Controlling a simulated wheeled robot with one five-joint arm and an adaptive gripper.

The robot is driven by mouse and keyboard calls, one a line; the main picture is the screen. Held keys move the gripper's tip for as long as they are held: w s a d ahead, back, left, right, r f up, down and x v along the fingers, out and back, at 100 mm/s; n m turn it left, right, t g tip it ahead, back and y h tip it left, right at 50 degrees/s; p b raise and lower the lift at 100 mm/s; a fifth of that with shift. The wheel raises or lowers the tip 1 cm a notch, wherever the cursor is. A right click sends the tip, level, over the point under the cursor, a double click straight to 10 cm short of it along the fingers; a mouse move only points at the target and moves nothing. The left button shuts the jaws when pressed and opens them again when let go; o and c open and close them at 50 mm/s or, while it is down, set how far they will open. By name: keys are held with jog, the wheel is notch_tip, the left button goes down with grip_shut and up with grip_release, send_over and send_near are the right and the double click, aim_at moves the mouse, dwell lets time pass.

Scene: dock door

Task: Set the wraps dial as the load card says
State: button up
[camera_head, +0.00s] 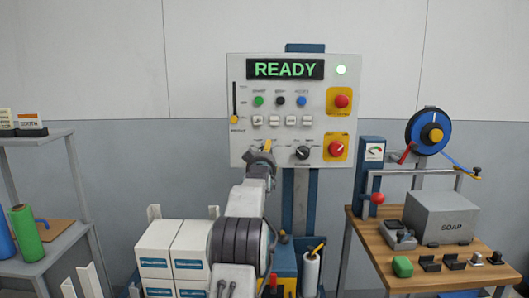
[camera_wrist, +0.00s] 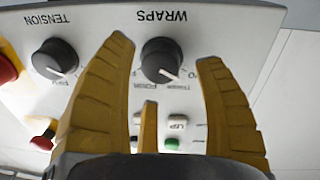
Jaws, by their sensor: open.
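The wraps dial (camera_wrist: 160,62) is a dark round knob with a white pointer line, on the grey control panel (camera_head: 240,72). The wrist view shows it upside down, its pointer toward the lower right of the picture, near small word labels that are hard to read. My gripper (camera_wrist: 164,50) has yellow fingers, open, one either side of the dial; I cannot tell whether they touch it. In the head view my gripper (camera_head: 266,148) is at the panel's lower left and hides the wraps dial. I cannot make out a load card.
The display (camera_head: 288,69) reads READY. White cartons (camera_head: 155,250) stand below. A wooden bench (camera_head: 375,270) is right, a grey shelf (camera_head: 50,258) left.

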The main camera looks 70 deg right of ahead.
jog(key=shift+w+d, duration=0.2)
jog(key=shift+d, duration=0.5)
jog(key=shift+c, duration=0.3)
jog(key=shift+a, duration=0.1)
jog(key=c, duration=1.2)
